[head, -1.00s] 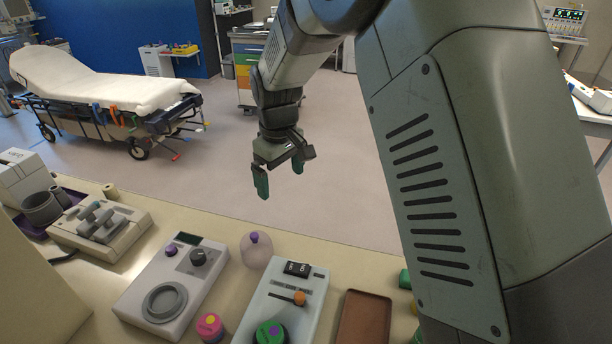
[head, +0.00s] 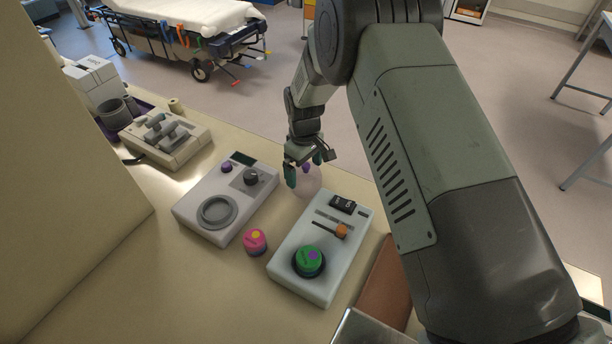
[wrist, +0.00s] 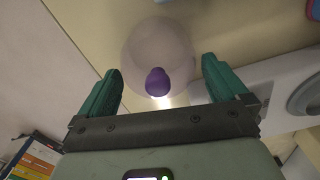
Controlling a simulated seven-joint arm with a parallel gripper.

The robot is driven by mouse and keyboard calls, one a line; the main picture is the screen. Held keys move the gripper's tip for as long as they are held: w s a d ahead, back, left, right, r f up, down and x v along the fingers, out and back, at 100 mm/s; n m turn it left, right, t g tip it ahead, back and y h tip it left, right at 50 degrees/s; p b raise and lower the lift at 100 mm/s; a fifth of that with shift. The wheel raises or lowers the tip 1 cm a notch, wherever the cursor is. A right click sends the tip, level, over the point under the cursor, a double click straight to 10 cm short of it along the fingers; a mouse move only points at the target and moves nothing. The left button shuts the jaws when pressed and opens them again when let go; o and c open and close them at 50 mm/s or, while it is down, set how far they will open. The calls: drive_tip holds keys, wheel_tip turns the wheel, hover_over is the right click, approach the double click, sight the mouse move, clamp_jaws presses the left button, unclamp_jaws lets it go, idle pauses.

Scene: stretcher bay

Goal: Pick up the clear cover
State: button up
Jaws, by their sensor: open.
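The clear cover (head: 309,184) is a see-through dome with a purple knob, standing on the table between the two devices, near the table's far edge. In the wrist view the clear cover (wrist: 140,48) shows with its purple knob (wrist: 157,82) between and slightly beyond the green fingertips. My gripper (head: 304,174) is open at the cover, with one finger to the left of the knob and one to the right. In the wrist view my gripper (wrist: 160,75) is empty between its fingers. I cannot tell whether a finger touches the dome.
A grey device with a round ring (head: 217,212) is to the left, and a white device with a green knob (head: 308,261) to the right. A pink-topped cylinder (head: 256,241) stands between them. A brown tray (head: 384,283) is at the right. A switch box (head: 165,139) is further left.

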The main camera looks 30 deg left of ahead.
sight(306, 171)
drive_tip(key=f, duration=0.3)
drive_tip(key=shift+d+f, duration=0.2)
drive_tip(key=shift+f, duration=0.1)
drive_tip(key=c, duration=0.7)
drive_tip(key=shift+r, duration=0.15)
